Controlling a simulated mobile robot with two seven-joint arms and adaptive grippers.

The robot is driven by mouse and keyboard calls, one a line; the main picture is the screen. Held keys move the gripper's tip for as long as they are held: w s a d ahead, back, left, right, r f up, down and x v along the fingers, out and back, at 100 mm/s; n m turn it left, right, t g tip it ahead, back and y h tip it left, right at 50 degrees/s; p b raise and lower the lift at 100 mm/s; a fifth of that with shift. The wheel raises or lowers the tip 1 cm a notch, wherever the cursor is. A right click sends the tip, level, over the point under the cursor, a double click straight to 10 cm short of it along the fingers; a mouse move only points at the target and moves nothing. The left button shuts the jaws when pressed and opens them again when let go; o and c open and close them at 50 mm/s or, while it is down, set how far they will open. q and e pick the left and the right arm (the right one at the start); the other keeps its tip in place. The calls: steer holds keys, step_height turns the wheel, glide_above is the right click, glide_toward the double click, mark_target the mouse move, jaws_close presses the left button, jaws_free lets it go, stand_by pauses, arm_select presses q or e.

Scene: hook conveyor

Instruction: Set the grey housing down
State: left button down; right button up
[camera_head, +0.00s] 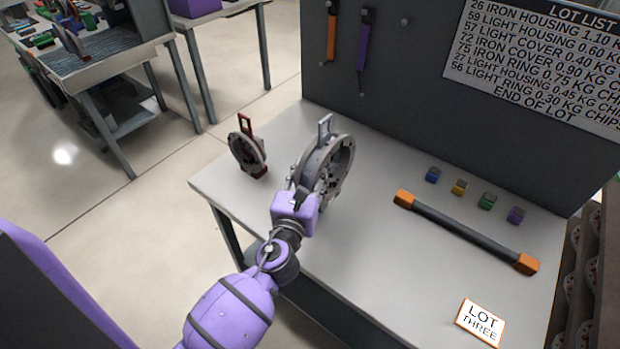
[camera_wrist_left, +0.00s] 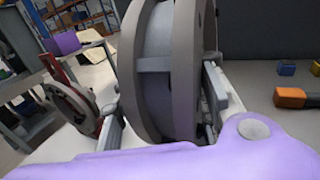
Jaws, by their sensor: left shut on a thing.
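The grey housing (camera_head: 336,157) is a round, thick ring-shaped part with a tab on top, upright over the left part of the table (camera_head: 390,262). My left gripper (camera_head: 302,190) is shut on it from the near side. In the left wrist view the housing (camera_wrist_left: 170,70) fills the middle, between the fingers of my left gripper (camera_wrist_left: 160,112). I cannot tell whether the housing's lower edge touches the table. My right gripper is not in view.
A dark round part with a red stand (camera_head: 248,150) stands left of the housing. A grey bar with orange ends (camera_head: 465,232), several small coloured blocks (camera_head: 459,187) and a LOT THREE card (camera_head: 480,321) lie to the right. A grey panel (camera_head: 400,120) rises behind. The table's middle is clear.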

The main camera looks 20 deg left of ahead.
arm_select(q)
steer(key=shift+w+a+f, duration=0.2)
steer(key=shift+w+f, duration=0.1)
steer(key=shift+w, duration=0.05)
steer(key=f+b, duration=0.1)
steer(key=f, duration=0.1)
steer(key=f+b, duration=0.1)
steer(key=shift+w+a+f, duration=0.15)
steer(key=shift+w+f, duration=0.05)
steer(key=shift+f, duration=0.15)
steer(key=shift+r, duration=0.2)
steer(key=shift+f, duration=0.35)
steer(key=c, duration=1.2)
jaws_free()
steer(key=shift+o, duration=0.8)
